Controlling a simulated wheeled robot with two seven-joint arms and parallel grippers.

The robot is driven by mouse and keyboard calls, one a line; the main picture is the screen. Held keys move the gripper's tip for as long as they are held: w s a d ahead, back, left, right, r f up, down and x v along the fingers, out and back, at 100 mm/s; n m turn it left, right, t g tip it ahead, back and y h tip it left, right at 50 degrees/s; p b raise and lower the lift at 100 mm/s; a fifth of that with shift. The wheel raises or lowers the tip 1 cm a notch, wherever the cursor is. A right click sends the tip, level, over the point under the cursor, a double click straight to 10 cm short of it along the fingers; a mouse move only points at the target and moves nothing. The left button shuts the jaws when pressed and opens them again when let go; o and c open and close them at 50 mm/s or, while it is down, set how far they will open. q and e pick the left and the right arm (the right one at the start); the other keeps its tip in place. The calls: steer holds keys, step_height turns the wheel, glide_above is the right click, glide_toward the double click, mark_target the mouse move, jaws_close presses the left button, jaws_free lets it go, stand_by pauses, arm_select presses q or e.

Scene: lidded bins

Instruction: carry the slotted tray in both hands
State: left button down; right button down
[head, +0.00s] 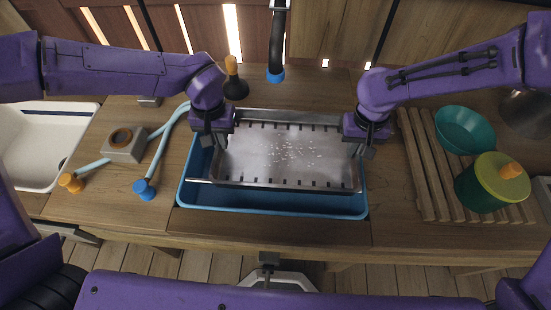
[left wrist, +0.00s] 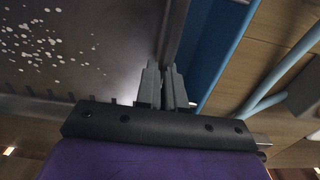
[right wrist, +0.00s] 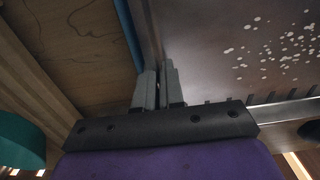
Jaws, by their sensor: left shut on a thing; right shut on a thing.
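The slotted tray (head: 290,184) is a grey metal pan with notches along its long edges and pale specks on its floor. It sits over or in a blue basin (head: 270,208); I cannot tell whether it touches the basin. My left gripper (head: 213,140) is shut on the tray's left wall, and the left wrist view shows its fingers (left wrist: 165,85) pinching the wall. My right gripper (head: 364,145) is shut on the right wall; the right wrist view shows its fingers (right wrist: 158,85) on the wall. The tray looks roughly level.
A white sink (head: 28,150) is at the left. A grey block with hoses (head: 125,143) lies left of the basin. A black tap (head: 277,45) and a plunger (head: 234,82) stand behind. A slatted rack (head: 420,165) with a teal bowl (head: 465,130) and green pot (head: 490,182) is at the right.

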arm_select(q)
steer(key=c, duration=1.2)
jaws_free()
steer(key=shift+a+f, duration=0.1)
steer(key=shift+f, duration=0.1)
steer(key=shift+c, duration=0.2)
arm_select(e)
steer(key=c, duration=1.2)
jaws_free()
steer(key=shift+f, duration=0.2)
steer(key=shift+c, duration=0.2)
arm_select(q)
steer(key=shift+r, duration=0.1)
arm_select(e)
steer(key=shift+r, duration=0.1)
arm_select(q)
step_height(320, 180, up, 12)
arm_select(e)
step_height(320, 180, up, 12)
steer(key=shift+s, duration=0.1)
